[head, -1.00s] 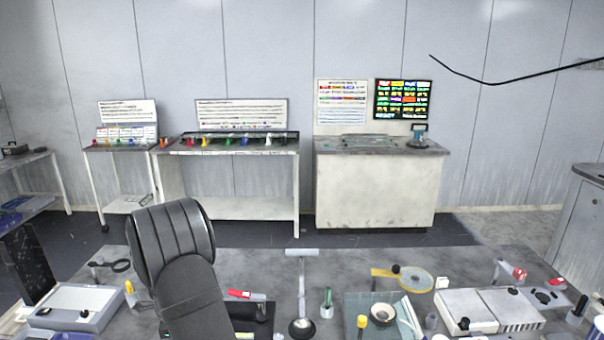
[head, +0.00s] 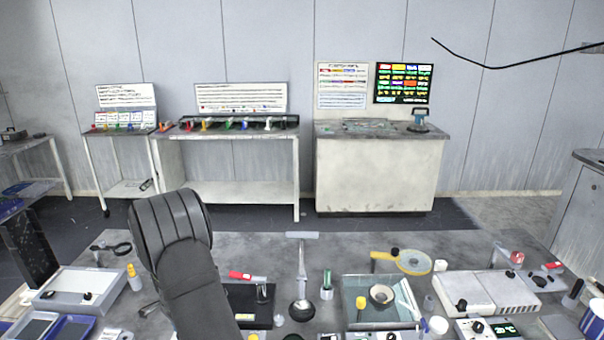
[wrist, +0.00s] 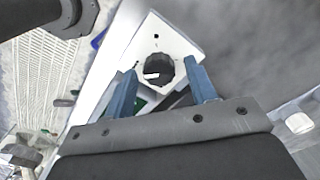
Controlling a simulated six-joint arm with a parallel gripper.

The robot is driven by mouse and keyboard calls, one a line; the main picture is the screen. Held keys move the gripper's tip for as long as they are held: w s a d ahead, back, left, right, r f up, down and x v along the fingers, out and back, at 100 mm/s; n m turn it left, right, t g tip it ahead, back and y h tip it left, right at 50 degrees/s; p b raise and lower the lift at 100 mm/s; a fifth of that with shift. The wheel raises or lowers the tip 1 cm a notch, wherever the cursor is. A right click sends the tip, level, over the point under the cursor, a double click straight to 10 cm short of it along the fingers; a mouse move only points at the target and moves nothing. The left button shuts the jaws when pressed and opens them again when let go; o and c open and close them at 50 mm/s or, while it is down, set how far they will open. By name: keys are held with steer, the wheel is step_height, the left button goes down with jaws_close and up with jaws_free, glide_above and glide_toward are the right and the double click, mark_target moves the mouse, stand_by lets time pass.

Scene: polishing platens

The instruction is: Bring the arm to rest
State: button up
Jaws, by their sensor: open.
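My gripper (wrist: 163,95) shows in the wrist view with its two blue fingers apart and nothing between them that I can see held. Beyond the fingers is a white device with a black knob (wrist: 158,68); the gap between fingers and knob cannot be told. In the head view a dark link of my arm rises at the left of centre over the workbench (head: 250,245), and the gripper itself is not seen there.
The bench holds a white-topped box (head: 78,285) at left, a glass-like tray (head: 355,318), a yellow-rimmed disc (head: 413,262) and white units (head: 470,290) at right. Side tables and a cabinet (head: 375,180) stand by the wall. Bare bench lies behind these things.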

steer(key=n, duration=0.4)
steer(key=shift+n, duration=0.3)
steer(key=shift+a+n, duration=0.15)
steer(key=shift+n, duration=2.15)
steer(key=m, duration=0.4)
steer(key=shift+m, duration=2.6)
